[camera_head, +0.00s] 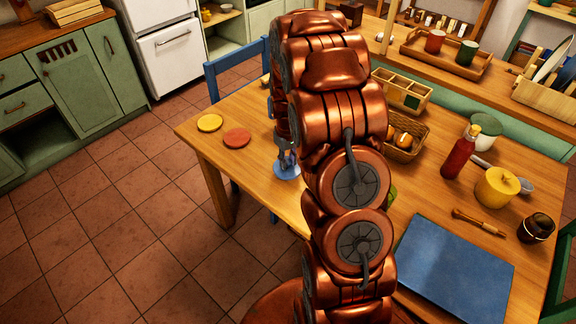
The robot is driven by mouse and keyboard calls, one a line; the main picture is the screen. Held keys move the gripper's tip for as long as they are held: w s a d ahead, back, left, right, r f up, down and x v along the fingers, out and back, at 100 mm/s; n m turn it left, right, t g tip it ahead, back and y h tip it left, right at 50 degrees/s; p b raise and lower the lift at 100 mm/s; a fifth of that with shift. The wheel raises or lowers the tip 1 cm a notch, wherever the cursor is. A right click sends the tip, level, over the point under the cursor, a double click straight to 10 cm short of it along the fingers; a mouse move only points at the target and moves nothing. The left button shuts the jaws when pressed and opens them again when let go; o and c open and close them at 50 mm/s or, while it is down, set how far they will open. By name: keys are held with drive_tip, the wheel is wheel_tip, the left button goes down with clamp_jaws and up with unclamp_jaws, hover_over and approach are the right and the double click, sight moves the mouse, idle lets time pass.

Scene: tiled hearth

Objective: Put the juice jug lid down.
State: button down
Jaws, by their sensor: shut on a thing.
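The juice jug lid (288,173) appears as a blue round disc below my gripper (287,157). My gripper points down near the table's front edge, left of my arm, and is shut on the lid. I cannot tell if the lid touches the wooden table (245,171) or hangs just above it. My arm hides part of the table behind it. A yellow lidded pot (495,187) stands on the right of the table.
Yellow (210,122) and orange (236,138) discs lie left of my gripper. A blue board (456,270), a red bottle (460,155), a basket (404,143) and a dark jar (536,228) lie right of my arm. A blue chair (226,68) stands behind the table.

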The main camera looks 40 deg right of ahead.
sight(288, 161)
drive_tip(key=shift+f+p, duration=0.75)
drive_tip(key=shift+f, duration=0.85)
drive_tip(key=shift+f, duration=0.2)
drive_tip(key=c, duration=1)
unclamp_jaws()
drive_tip(key=shift+r, duration=0.1)
